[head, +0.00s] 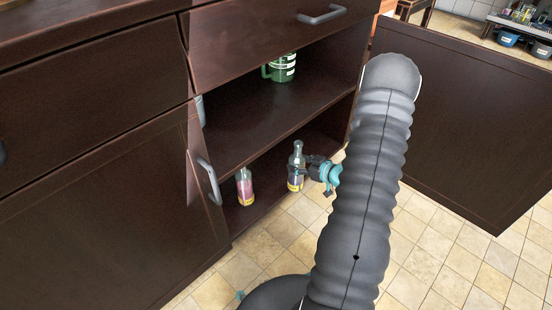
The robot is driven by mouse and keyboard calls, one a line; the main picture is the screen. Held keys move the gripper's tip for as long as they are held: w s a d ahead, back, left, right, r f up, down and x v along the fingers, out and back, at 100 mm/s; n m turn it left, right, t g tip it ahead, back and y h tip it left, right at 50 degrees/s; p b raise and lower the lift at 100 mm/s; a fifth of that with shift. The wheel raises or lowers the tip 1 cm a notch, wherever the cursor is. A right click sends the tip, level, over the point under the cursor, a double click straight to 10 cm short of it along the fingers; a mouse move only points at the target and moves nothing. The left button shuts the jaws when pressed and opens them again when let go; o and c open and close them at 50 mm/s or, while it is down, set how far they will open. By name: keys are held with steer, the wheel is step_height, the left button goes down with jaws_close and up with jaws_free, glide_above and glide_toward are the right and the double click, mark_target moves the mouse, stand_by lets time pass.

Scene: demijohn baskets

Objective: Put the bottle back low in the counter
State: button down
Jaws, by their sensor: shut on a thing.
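The dark wooden counter (271,102) stands open, with an upper shelf and a low compartment. A bottle with a dark body, grey neck and yellow lower label (297,171) is upright at the low compartment's front, right of its middle. My gripper (306,171) reaches in from the right and is shut on this bottle. Whether the bottle's base touches the compartment floor, I cannot tell. A second bottle with pink contents and a yellow label (245,188) stands upright on the low compartment floor, to the left.
A green striped mug (283,68) stands on the upper shelf. The open door (460,120) juts out on the right. A door handle (209,182) is at the left. Tiled floor (265,240) lies in front.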

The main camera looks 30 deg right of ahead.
steer(key=r+b+x, duration=0.1)
steer(key=x, duration=1)
steer(key=shift+w, duration=0.5)
steer(key=shift+f+b, duration=0.15)
steer(key=shift+b, duration=0.15)
steer(key=shift+f, duration=0.1)
steer(key=shift+c, duration=1.4)
jaws_free()
